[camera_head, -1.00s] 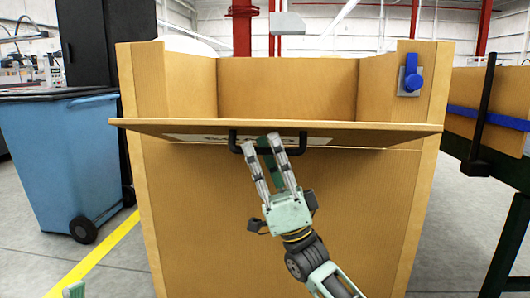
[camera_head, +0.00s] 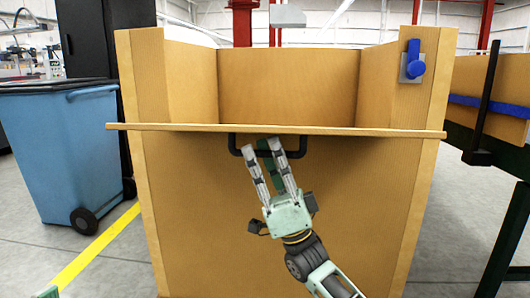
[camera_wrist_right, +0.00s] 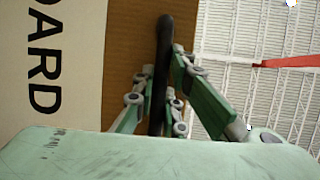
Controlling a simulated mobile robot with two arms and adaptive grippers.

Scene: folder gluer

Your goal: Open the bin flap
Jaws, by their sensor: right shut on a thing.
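The brown bin (camera_head: 270,220) stands in front of me in the head view. Its flap (camera_head: 180,127) is folded down and shows nearly edge-on, sticking out toward me. A black handle (camera_head: 303,146) hangs on the flap's outer, lower side. My right gripper (camera_head: 266,148) is shut on the handle from below. In the right wrist view the dark handle bar (camera_wrist_right: 162,70) runs between the fingers, beside a white label with black letters (camera_wrist_right: 45,60). Only a small green tip of my left gripper (camera_head: 48,293) shows at the bottom left.
A blue latch (camera_head: 414,62) is on the bin's right front post, turned clear of the opening. A blue wheeled bin (camera_head: 70,150) stands at left. A dark-framed table with a brown panel (camera_head: 490,95) stands at right.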

